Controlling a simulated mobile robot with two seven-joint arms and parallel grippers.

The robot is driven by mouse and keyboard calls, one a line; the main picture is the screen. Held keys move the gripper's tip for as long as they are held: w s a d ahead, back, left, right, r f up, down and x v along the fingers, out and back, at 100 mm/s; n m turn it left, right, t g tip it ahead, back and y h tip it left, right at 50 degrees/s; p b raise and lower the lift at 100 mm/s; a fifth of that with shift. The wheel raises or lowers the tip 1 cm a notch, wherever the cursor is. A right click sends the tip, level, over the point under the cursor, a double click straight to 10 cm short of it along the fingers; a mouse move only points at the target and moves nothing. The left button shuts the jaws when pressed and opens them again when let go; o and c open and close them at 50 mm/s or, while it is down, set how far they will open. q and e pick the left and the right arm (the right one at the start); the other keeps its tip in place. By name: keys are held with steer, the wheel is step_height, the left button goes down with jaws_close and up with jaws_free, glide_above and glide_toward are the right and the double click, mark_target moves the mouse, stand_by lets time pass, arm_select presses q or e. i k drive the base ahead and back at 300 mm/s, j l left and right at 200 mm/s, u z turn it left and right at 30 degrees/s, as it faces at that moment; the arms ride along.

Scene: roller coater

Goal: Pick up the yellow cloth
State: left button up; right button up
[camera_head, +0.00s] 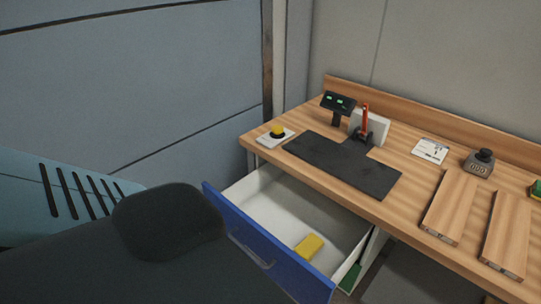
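The yellow cloth (309,246) lies on the white floor of an open drawer, toward the drawer's front right. It looks like a small folded block. The drawer has a blue front (262,252) with a metal handle (251,249) and is pulled out below the wooden desk. Neither of my grippers shows in the head view.
The wooden desk (408,190) carries a black mat (342,165), a small display (338,103), a yellow button (277,131), a white card (431,150), a dark counter (479,162) and wooden boards (451,205). The desk edge overhangs the drawer's back.

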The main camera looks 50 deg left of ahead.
mark_target(310, 246)
steer(key=u, duration=1.05)
steer(key=i+j+z, duration=0.15)
steer(key=j+z, duration=0.15)
steer(key=i+j+z, duration=0.15)
steer(key=j+z, duration=0.15)
steer(key=j, duration=0.2)
